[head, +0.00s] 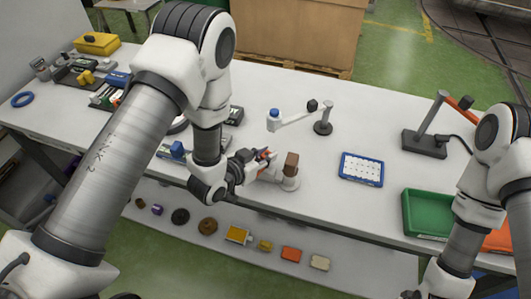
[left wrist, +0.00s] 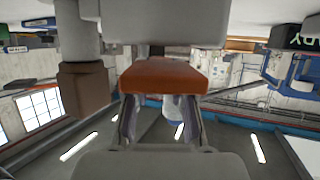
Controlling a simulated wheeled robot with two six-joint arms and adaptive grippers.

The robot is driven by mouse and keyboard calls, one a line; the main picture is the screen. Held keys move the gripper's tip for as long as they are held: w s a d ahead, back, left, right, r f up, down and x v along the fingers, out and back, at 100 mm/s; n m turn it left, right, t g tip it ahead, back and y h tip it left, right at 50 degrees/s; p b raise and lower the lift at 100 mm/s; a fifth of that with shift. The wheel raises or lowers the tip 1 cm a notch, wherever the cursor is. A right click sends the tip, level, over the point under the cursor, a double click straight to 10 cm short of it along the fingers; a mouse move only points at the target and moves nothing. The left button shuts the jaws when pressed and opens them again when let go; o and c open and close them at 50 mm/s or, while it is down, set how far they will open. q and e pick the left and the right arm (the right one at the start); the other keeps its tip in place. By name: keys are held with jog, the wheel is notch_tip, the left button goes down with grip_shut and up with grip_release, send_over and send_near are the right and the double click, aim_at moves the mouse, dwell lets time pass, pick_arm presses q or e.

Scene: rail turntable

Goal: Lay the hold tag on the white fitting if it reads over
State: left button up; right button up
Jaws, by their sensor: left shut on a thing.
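My left gripper (head: 265,157) is shut on an orange-red block-like piece, which shows between the fingers in the left wrist view (left wrist: 163,75). I cannot read any lettering on it, so I cannot tell whether it is the hold tag. The brown block is also at the left of the left wrist view (left wrist: 85,88). I cannot tell for sure which thing is the white fitting. My right arm is at the right edge, and its fingers are out of the picture.
A jointed arm with a blue cap (head: 274,114) stands behind the gripper. A blue-framed white panel (head: 361,169), a green bin (head: 426,214) and a dark-based stand (head: 425,143) are to the right. Several tools crowd the left. The table's middle is partly clear.

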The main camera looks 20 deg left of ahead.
pick_arm(q)
jog(key=shift+w+d+f, duration=0.1)
jog(key=shift+w+d, duration=0.05)
jog(key=shift+f, duration=0.15)
jog(key=shift+f+b, duration=0.35)
jog(key=shift+b, duration=0.15)
jog(key=o, duration=0.9)
